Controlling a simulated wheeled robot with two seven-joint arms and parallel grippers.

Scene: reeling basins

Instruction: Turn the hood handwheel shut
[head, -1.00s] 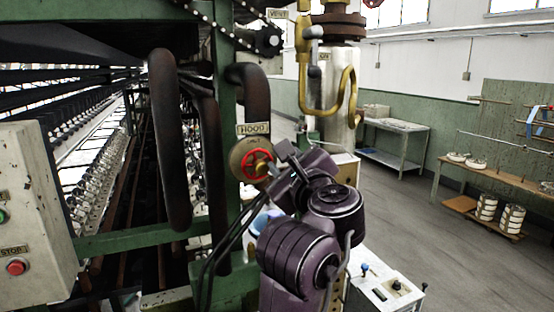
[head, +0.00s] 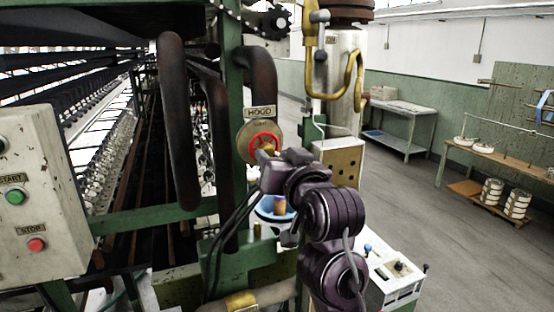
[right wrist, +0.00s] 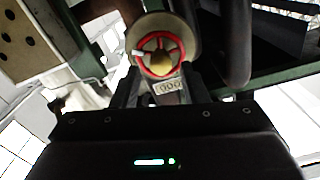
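The red hood handwheel (head: 263,141) with a brass hub sits on a round tan plate under the HOOD label (head: 260,113). My right gripper (head: 268,158) is just in front of the wheel's lower edge, partly covering it. In the right wrist view the handwheel (right wrist: 160,54) shows nearly whole, with a pale mark on its left side. There the dark fingers of my right gripper (right wrist: 160,85) stand apart on either side, with a label plate (right wrist: 168,87) seen between them. Nothing is held between them, and I cannot tell whether they touch the rim. My left gripper is out of view.
Dark bent pipes (head: 178,120) and a green frame stand left of the wheel. A control box (head: 42,205) with START and STOP buttons is at the far left. A blue-rimmed basin (head: 272,212) lies below my right arm. Open floor (head: 420,200) is at the right.

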